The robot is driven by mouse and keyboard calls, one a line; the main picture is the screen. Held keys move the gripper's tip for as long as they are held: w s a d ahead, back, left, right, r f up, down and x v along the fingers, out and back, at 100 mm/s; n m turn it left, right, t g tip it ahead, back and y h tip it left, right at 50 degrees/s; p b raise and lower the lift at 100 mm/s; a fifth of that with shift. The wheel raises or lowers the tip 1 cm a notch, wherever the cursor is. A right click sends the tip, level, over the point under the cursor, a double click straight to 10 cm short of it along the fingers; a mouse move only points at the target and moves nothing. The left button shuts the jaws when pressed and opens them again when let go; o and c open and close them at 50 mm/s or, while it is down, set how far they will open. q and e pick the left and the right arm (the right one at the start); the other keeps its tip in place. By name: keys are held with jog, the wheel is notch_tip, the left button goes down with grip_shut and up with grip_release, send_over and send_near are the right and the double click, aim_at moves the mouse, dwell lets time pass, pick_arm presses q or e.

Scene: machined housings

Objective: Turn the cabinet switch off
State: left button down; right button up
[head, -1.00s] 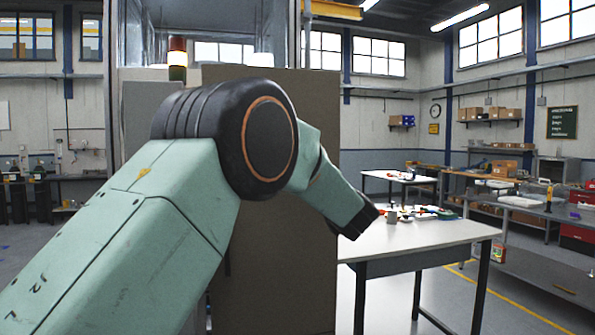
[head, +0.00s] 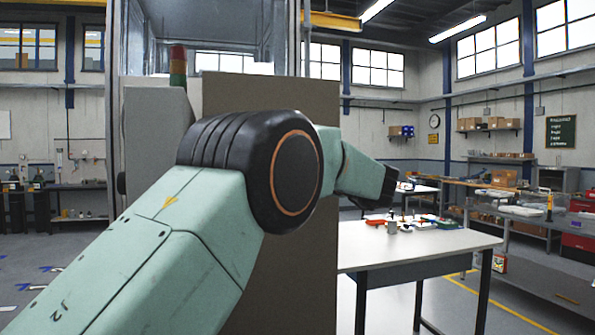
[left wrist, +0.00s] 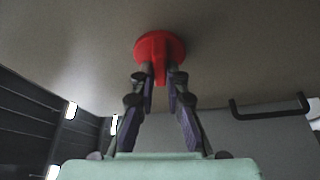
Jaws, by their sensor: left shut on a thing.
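The cabinet switch (left wrist: 153,47) is a red round knob with a raised grip bar, mounted on a plain grey-brown panel (left wrist: 225,55) in the left wrist view. My left gripper (left wrist: 161,76) has its two dark fingers shut on the bar, one on each side. The head view shows the tall grey-brown cabinet (head: 315,105) behind my left arm. The switch and the left fingertips do not show there. My right gripper is in neither view.
A dark bar handle (left wrist: 270,107) sits right of the switch. A red-and-green stack light (head: 178,67) stands at the cabinet's upper left.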

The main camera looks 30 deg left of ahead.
pick_arm(q)
jog(key=shift+n+h, duration=0.3)
jog(key=shift+n, duration=0.8)
jog(key=shift+f, duration=0.1)
jog(key=c, duration=1.4)
grip_release()
jog(key=shift+o, duration=0.2)
jog(key=v, duration=1.2)
jog(key=shift+r, duration=0.25)
